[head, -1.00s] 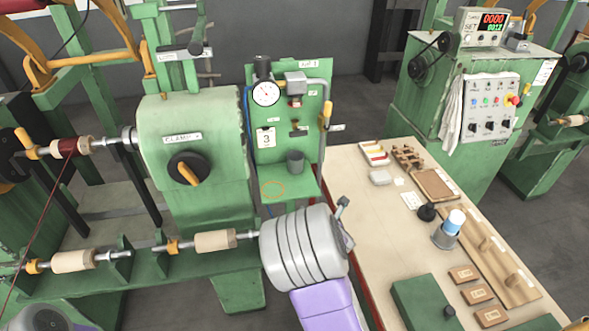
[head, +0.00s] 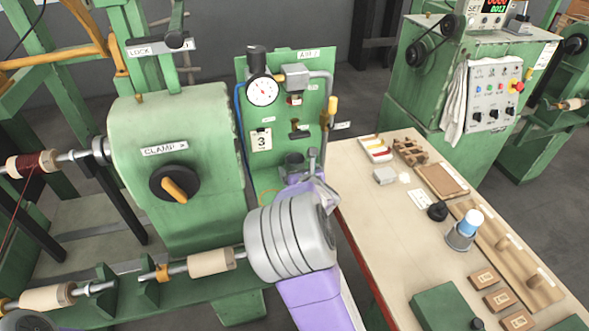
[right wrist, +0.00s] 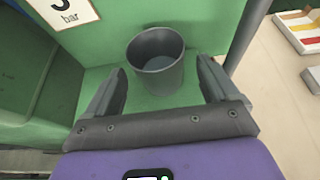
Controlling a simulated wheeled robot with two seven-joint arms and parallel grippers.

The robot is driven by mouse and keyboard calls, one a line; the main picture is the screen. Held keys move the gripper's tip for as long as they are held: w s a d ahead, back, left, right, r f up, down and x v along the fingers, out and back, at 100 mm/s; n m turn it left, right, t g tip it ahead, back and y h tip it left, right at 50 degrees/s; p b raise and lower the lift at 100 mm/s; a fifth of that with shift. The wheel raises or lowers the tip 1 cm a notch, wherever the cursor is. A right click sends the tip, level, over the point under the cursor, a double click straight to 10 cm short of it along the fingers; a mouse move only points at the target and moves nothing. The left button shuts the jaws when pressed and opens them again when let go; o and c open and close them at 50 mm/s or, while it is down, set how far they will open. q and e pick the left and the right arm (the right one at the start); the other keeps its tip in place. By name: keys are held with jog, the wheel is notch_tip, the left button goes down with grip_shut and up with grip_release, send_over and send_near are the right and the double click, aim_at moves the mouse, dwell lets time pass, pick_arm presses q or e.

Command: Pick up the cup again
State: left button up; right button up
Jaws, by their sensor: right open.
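A dark grey cup (right wrist: 155,62) stands upright on the green shelf below the gauge panel. In the head view the cup (head: 293,161) is partly hidden by my right gripper. My right gripper (head: 313,168) is just in front of the cup, to its right in the head view. In the right wrist view my right gripper (right wrist: 161,78) is open, with one finger on either side of the cup's near side. The cup looks empty and sits a little beyond the space between the fingers.
The green panel (head: 312,112) with gauge and pipes rises behind the cup. A green clamp machine (head: 180,125) stands to the left. The beige table (head: 385,235) on the right holds blocks, trays and a blue-and-white cylinder (head: 471,222).

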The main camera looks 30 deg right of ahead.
aim_at(295, 167)
jog(key=x, duration=0.3)
jog(key=shift+w+f, duration=0.1)
jog(key=shift+f, duration=0.1)
jog(key=shift+c, duration=0.2)
jog(key=c, duration=1.1)
jog(key=shift+r, duration=0.1)
jog(key=shift+c, duration=0.2)
